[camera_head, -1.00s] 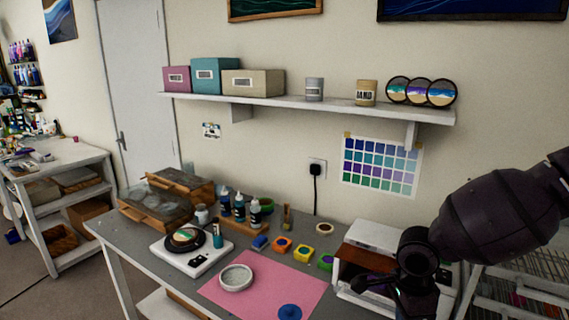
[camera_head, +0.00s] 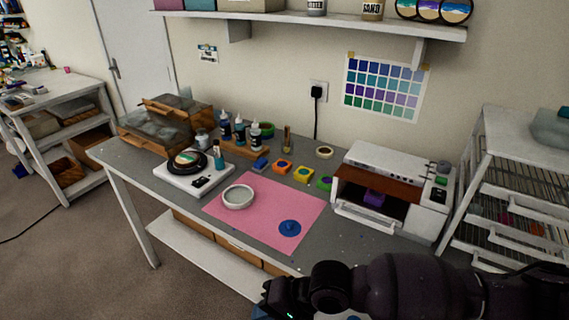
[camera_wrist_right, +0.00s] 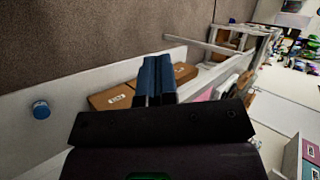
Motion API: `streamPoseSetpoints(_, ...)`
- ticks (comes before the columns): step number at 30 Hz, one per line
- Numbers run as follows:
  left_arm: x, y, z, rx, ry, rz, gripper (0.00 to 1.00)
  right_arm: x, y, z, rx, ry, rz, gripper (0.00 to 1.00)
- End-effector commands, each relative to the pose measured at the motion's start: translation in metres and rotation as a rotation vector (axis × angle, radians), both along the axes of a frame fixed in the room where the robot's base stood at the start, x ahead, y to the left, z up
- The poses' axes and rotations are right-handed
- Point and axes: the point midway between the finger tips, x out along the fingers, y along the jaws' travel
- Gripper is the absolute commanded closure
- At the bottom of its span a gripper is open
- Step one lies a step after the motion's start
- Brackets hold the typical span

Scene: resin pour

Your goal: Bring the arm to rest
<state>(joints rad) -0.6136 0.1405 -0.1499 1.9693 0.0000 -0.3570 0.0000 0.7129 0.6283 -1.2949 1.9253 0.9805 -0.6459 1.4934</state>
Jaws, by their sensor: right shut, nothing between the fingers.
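My right arm comes in from the lower right in the head view, and its dark gripper (camera_head: 268,308) hangs in front of the table's front edge, low at the bottom of the picture. In the right wrist view the blue fingers of the right gripper (camera_wrist_right: 155,72) are together with nothing between them. Behind them are brown boxes on the white lower shelf (camera_wrist_right: 40,125). My left gripper is in neither view.
The grey worktable (camera_head: 135,170) carries a pink mat (camera_head: 265,225) with a pale round dish (camera_head: 238,197) and a blue lid-like piece (camera_head: 289,228). A white machine (camera_head: 400,165) stands at the right end, a scale (camera_head: 175,180) at the left. Carpet (camera_head: 80,255) in front is clear.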

Motion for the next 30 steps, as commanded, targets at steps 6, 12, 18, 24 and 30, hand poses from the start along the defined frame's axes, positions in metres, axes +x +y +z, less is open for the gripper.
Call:
streamPoseSetpoints(6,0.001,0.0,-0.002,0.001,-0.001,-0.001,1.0,0.002,0.018,0.008,0.157,-0.227,-0.001,1.0)
streamPoseSetpoints(12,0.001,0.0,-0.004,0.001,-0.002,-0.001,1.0,0.018,0.007,0.01,0.208,-0.46,-0.069,1.0)
streamPoseSetpoints(18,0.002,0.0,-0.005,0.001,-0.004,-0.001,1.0,0.033,-0.031,-0.001,0.147,-0.68,-0.172,1.0)
streamPoseSetpoints(24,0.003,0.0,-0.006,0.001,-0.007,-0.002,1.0,0.038,-0.092,-0.027,-0.03,-0.864,-0.272,1.0)
streamPoseSetpoints(30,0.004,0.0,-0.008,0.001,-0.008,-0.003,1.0,0.02,-0.171,-0.065,-0.31,-0.986,-0.324,1.0)
